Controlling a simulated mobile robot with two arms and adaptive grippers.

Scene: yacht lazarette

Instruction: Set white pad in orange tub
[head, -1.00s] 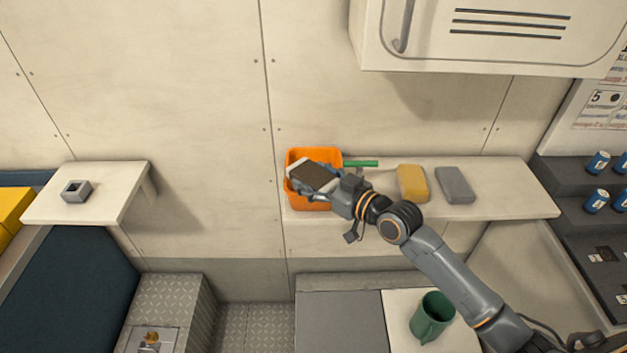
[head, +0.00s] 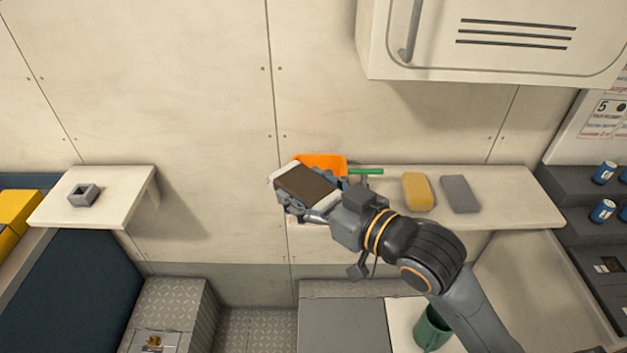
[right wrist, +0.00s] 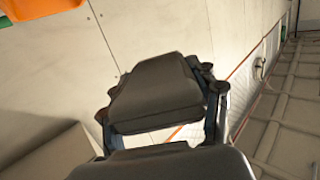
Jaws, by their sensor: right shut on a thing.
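My right gripper (head: 308,194) is shut on the white pad (head: 305,187), which shows white ends and a broad brown face, tilted in the fingers. The orange tub (head: 322,164) stands at the left end of the wall shelf. The held pad and gripper cover most of the tub, leaving its upper rim in sight. They appear raised on the near side of the tub, and its inside is hidden. In the right wrist view the dark gripper parts fill the middle, and an orange corner of the tub (right wrist: 35,14) shows at top left. My left gripper is not in view.
A green item (head: 366,171), a yellow sponge (head: 417,191) and a grey block (head: 460,194) lie along the shelf (head: 515,198) right of the tub. A cabinet (head: 490,45) hangs above. A green mug (head: 432,328) stands below. The shelf's right end is clear.

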